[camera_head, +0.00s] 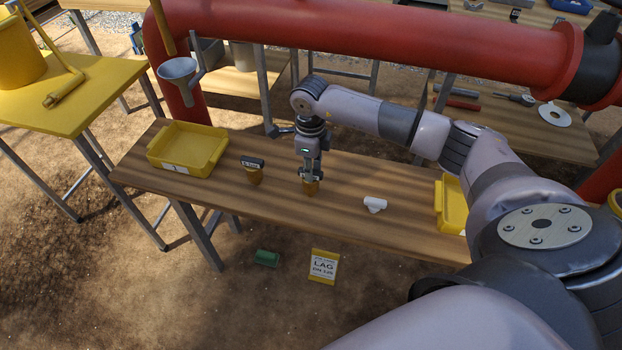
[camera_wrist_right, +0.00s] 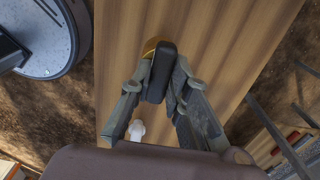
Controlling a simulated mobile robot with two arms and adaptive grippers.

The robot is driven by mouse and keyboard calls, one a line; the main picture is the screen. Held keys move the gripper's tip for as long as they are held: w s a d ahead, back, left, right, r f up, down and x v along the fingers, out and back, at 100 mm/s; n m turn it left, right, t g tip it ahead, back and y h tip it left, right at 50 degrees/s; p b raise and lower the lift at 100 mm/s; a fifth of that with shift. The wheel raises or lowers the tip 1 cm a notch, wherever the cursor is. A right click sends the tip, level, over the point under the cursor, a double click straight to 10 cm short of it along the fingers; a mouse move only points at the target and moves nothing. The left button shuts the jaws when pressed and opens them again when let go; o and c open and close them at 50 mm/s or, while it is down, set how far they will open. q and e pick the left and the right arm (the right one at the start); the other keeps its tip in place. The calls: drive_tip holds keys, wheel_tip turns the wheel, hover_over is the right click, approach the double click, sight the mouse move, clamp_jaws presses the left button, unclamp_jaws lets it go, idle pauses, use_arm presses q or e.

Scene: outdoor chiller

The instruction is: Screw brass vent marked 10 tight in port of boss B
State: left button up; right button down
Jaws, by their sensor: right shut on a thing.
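My right gripper (camera_head: 311,178) points down at the wooden bench, shut on a brass-coloured piece (camera_head: 311,188) with a dark top. The right wrist view shows the fingers (camera_wrist_right: 160,88) on either side of the dark block (camera_wrist_right: 161,70), with a rounded brass rim (camera_wrist_right: 151,46) beyond it. The piece is low over the bench; I cannot tell whether it touches the top. A similar brass piece (camera_head: 255,177) with a black lettered label stands to its left. I cannot read a 10 on either piece. I cannot identify boss B or its port. My left gripper is out of view.
On the bench (camera_head: 340,224) are a yellow tray (camera_head: 212,162) at left, a white tee-shaped fitting (camera_head: 374,204) and another yellow tray (camera_head: 455,208) at right. A red pipe (camera_head: 380,27) crosses behind. A lettered sign (camera_head: 324,266) and green piece (camera_head: 266,258) lie in front.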

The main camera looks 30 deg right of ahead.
drive_tip(key=shift+r, duration=0.2)
wheel_tip(320, 180, up, 7)
drive_tip(key=p, duration=0.4)
drive_tip(key=shift+f+p, duration=0.1)
drive_tip(key=shift+p, duration=0.25)
drive_tip(key=c, duration=2)
unclamp_jaws()
drive_tip(key=shift+c, duration=0.2)
clamp_jaws()
